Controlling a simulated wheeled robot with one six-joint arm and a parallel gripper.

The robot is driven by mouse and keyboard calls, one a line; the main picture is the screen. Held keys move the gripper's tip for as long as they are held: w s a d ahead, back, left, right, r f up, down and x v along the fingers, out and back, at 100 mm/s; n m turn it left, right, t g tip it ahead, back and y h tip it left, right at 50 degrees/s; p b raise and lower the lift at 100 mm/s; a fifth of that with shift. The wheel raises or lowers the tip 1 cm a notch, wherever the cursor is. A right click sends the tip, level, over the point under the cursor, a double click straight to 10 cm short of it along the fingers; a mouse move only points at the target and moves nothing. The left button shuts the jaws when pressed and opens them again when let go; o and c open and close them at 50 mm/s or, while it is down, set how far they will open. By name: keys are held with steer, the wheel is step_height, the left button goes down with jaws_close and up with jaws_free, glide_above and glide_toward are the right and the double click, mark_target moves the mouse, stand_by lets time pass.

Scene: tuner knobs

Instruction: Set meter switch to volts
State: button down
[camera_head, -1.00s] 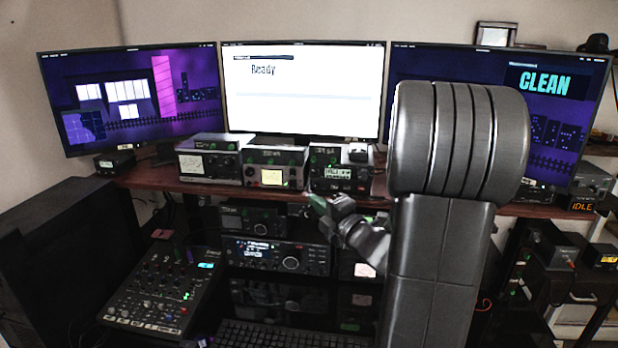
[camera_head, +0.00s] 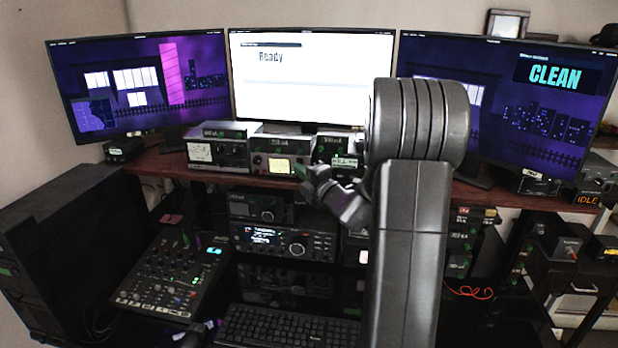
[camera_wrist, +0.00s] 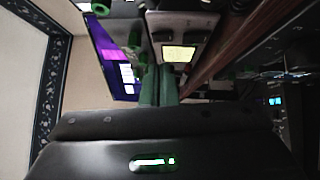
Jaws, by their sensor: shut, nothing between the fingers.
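Three boxy units stand side by side on the wooden shelf under the monitors. The left unit (camera_head: 216,152) has a white meter face. The middle unit (camera_head: 271,161) has a lit yellowish meter face, which also shows close ahead in the wrist view (camera_wrist: 179,53). The right unit (camera_head: 338,151) is partly hidden by my arm. My gripper (camera_head: 300,172) is shut and empty, with its green fingertips in front of the middle unit's lower right. In the wrist view its fingers (camera_wrist: 159,84) point toward that unit. I cannot tell which control is the volts switch or its position.
The shelf (camera_head: 160,164) has a front edge just below the units. Radio gear (camera_head: 284,241) sits beneath it. A mixer (camera_head: 172,271) and a keyboard (camera_head: 285,328) lie lower down. The right monitor (camera_head: 530,100) reads CLEAN; the middle one (camera_head: 310,95) reads Ready.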

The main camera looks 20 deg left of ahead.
mark_target(300, 161)
steer(key=shift+w+a+r, duration=0.1)
steer(key=shift+w, duration=0.55)
steer(key=shift+w+a+r, duration=0.1)
steer(key=shift+w, duration=0.5)
steer(key=shift+p, duration=0.3)
